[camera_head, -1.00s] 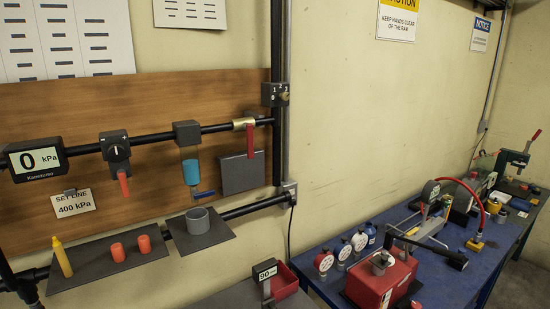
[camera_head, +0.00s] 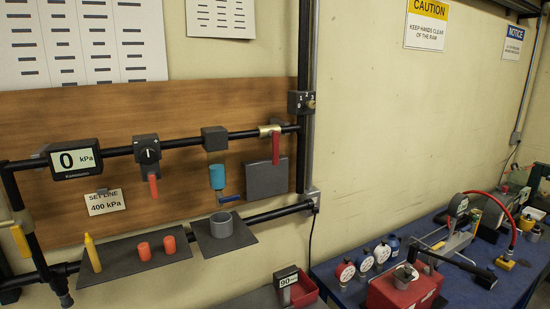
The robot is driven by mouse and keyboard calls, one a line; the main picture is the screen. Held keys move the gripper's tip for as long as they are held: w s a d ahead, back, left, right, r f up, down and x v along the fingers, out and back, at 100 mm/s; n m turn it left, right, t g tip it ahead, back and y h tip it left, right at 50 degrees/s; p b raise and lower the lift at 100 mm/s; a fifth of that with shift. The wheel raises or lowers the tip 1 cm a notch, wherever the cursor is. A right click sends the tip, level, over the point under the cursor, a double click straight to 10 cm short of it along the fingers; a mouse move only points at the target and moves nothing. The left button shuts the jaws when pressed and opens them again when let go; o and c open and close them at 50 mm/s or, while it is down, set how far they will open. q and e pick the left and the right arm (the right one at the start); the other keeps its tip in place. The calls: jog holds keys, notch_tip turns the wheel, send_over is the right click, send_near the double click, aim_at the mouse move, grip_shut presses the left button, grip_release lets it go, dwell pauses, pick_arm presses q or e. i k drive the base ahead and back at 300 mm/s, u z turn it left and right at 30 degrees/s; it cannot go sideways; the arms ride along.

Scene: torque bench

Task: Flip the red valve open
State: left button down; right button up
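The red valve handle (camera_head: 275,147) hangs straight down from a brass valve body (camera_head: 269,130) at the right end of the upper black pipe. A grey plate (camera_head: 267,179) is behind and below it. A second red-orange lever (camera_head: 153,185) hangs from a dark regulator box (camera_head: 147,149) further left on the same pipe. The pressure display (camera_head: 75,159) reads 0 kPa. Neither of my grippers shows in the head view.
Shelves on the lower pipe hold a yellow marker-like piece (camera_head: 92,253), two orange cylinders (camera_head: 144,251) and a grey cup (camera_head: 221,225). A blue bench (camera_head: 350,289) with gauges and a red pump box (camera_head: 403,291) stands at right. A yellow handle (camera_head: 20,241) is at far left.

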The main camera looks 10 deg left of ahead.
aim_at(274, 135)
jog(key=k, duration=0.45)
jog(key=z, duration=1.2)
jog(key=i, duration=0.65)
jog(key=u, duration=0.7)
